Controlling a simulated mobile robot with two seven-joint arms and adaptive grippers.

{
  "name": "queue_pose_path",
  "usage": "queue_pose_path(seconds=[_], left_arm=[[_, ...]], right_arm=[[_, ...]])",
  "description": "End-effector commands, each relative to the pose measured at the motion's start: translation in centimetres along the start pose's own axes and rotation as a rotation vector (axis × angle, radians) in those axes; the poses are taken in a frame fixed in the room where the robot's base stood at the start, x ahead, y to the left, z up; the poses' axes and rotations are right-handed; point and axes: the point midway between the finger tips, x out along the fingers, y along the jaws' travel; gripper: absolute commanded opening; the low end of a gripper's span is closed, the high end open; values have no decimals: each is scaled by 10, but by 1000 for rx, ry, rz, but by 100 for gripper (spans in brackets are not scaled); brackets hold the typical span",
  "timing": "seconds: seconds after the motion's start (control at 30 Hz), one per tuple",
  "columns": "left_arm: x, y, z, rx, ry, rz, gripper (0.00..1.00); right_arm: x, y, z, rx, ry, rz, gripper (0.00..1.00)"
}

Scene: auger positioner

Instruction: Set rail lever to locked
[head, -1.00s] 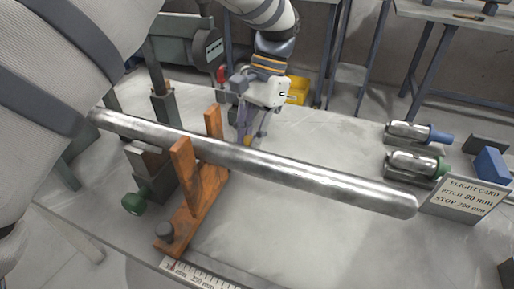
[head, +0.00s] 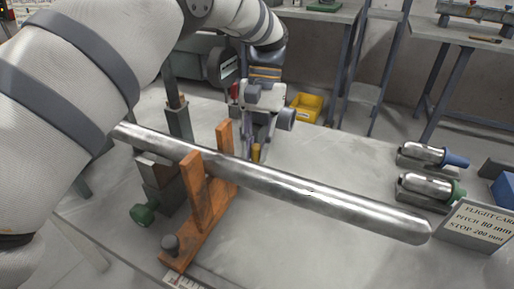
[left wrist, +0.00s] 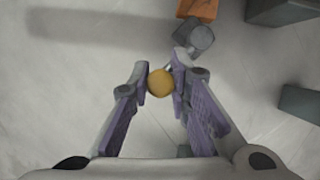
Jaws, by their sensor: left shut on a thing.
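My left gripper (head: 258,145) points down behind the long metal rod. In the left wrist view, its two purple-padded fingers (left wrist: 161,80) are closed around a round yellow knob (left wrist: 160,83). A grey cylindrical pivot (left wrist: 200,40) stands just beyond the fingers, beside an orange part (left wrist: 198,8). My right gripper is in neither view.
The metal rod (head: 330,198) rests across the orange cradle (head: 195,215) and lies between the head camera and the gripper. Two capped metal cylinders (head: 425,155) and a flight card (head: 482,225) stand at right.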

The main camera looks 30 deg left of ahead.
Motion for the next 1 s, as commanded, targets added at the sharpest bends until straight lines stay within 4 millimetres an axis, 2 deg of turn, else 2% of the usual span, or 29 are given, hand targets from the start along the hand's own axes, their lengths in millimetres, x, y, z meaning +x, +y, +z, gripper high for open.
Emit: queue_pose_path(seconds=[0.3, 0.33, 0.4, 0.43, 0.73, 1.0], left_arm=[[-1, -1, -1, 0, 6, -1, 0], [-1, -1, -1, 0, 6, 0, 22], [-1, -1, -1, 0, 5, 0, 38], [-1, 0, -1, 0, 5, 0, 39], [-3, 0, -1, 0, 4, 0, 39], [-55, 0, -1, 0, 7, 1, 39]], right_arm=[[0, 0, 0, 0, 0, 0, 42], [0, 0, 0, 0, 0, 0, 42], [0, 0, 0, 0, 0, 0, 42], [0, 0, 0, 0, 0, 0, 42], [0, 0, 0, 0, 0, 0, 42], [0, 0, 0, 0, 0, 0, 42]])
